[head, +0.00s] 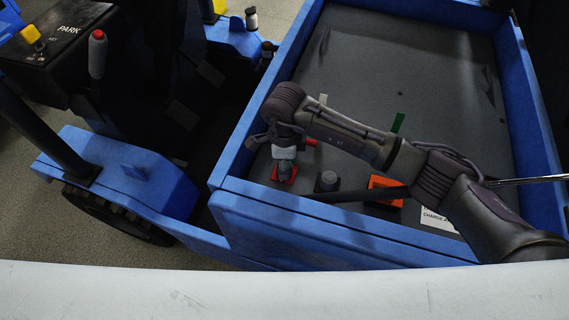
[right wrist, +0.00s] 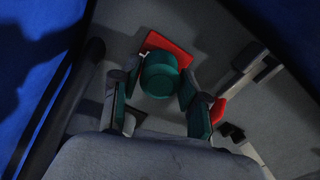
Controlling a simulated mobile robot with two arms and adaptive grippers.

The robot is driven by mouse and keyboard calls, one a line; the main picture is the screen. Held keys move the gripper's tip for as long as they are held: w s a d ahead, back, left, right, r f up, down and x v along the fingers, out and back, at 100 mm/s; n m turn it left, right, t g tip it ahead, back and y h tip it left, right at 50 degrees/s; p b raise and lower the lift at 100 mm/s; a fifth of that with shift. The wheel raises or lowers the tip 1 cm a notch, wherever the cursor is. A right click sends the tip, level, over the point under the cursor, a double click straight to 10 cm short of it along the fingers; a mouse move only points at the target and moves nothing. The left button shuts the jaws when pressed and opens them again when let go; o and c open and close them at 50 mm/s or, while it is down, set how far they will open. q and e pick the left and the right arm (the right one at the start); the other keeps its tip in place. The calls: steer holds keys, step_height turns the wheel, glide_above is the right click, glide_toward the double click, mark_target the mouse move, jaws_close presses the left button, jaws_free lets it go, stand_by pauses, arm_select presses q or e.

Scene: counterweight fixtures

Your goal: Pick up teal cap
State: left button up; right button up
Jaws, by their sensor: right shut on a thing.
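The teal cap (right wrist: 160,74) is a round piece seen from above between the fingers in the right wrist view. My right gripper (right wrist: 158,80) has its two fingers on either side of the cap and is shut on it. In the head view my right gripper (head: 284,168) points down over a red square patch (head: 293,176) near the front left corner of the blue-walled bed. The red patch also shows behind the cap in the right wrist view (right wrist: 170,42). I cannot tell whether the cap touches it. My left gripper is not in view.
Blue walls (head: 236,150) surround the grey bed floor (head: 400,60). A dark round knob (head: 327,181), an orange-red piece (head: 385,182) and a white label (head: 438,221) lie right of the gripper. A green strip (head: 398,122) is farther back. The far floor is mostly clear.

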steer(key=shift+w+r, duration=0.1)
steer(key=shift+r, duration=0.3)
step_height(320, 180, up, 3)
steer(key=shift+f+b, duration=0.2)
steer(key=shift+b, duration=0.55)
steer(key=s+d+r+b, duration=0.2)
steer(key=s+d+r, duration=0.5)
steer(key=s, duration=0.2)
steer(key=shift+d+r+b, duration=0.15)
steer(key=shift+d+b, duration=0.2)
steer(key=shift+s, duration=0.1)
